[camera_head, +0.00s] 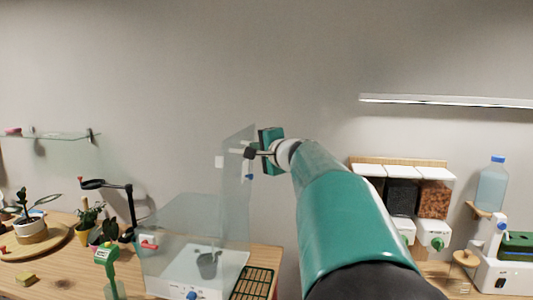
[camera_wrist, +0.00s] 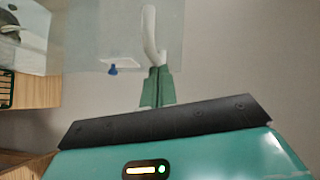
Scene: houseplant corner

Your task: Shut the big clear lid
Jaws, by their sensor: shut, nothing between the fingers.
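The big clear lid (camera_head: 237,190) stands raised, roughly upright, at the right side of a clear box (camera_head: 190,230) with a white base. In the wrist view the lid (camera_wrist: 95,40) is a see-through panel with a blue knob (camera_wrist: 113,70) near its edge. My gripper (camera_head: 251,153) is beside the upper part of the lid. In the wrist view its green fingers (camera_wrist: 157,78) are shut and empty, close to a white curved piece (camera_wrist: 150,38). I cannot tell whether the fingers touch the lid or that piece.
A small grey pot (camera_head: 208,264) is inside the box, and a dark green rack (camera_head: 252,284) lies to its right. A green-topped tool (camera_head: 106,256) stands at the front left. Plants and a black lamp are further left. Dispensers (camera_head: 403,195) and a bottle (camera_head: 492,184) are at the right.

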